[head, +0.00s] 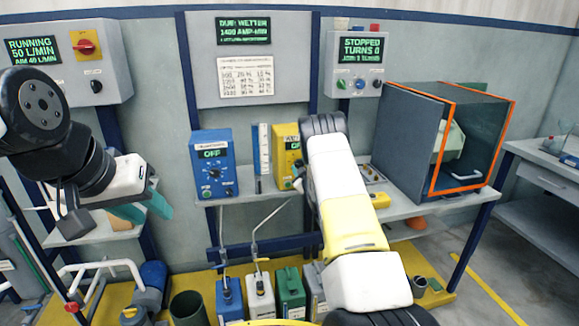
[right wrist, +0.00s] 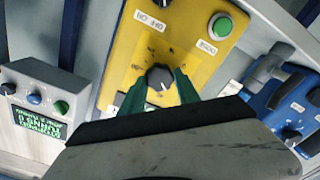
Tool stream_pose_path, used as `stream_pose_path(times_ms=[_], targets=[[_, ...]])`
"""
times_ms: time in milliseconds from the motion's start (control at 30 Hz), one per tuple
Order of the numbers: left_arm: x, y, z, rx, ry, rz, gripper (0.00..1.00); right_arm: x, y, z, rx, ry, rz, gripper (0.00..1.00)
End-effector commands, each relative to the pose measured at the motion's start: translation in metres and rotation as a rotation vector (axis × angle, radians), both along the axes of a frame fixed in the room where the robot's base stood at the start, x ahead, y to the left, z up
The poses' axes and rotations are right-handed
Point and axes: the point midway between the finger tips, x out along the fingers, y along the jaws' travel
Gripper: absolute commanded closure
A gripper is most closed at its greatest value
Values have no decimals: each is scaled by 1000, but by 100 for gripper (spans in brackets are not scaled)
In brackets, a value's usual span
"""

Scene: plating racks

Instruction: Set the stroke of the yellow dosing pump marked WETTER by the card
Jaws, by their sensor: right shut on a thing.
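The yellow dosing pump (head: 283,147) stands on the shelf, partly covered by my right arm in the head view. In the right wrist view the yellow pump (right wrist: 135,50) shows a dark stroke knob (right wrist: 160,77) with a pale pointer line and a green button. My right gripper (right wrist: 159,84) has its green fingers on both sides of this knob, shut on it. The card (head: 247,77) hangs on the back panel, its rows of figures too small to read surely. A display above it (head: 243,30) reads DUE: WETTER 1400 AMP-MIN. My left gripper (head: 143,209) is open and empty at the left.
A blue pump (head: 212,164) with an OFF display stands left of the yellow one, a level gauge between them. An orange-edged box (head: 408,140) stands on the shelf's right. Control boxes flank the panel. Several canisters (head: 290,292) stand below.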

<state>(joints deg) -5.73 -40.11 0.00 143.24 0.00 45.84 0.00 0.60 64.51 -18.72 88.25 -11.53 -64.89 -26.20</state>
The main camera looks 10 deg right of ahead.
Motion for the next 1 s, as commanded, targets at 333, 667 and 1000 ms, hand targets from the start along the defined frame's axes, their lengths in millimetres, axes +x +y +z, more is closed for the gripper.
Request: stream_pose_path(times_ms=[333, 667, 1000], targets=[[0, 0, 0, 0, 0, 0, 64, 0, 0, -1, 1, 1, 0, 40], [0, 0, 0, 0, 0, 0, 64, -3, 0, 0, 2, 1, 0, 40], [0, 0, 0, 0, 0, 0, 64, -53, -2, -1, 2, 4, 0, 40]])
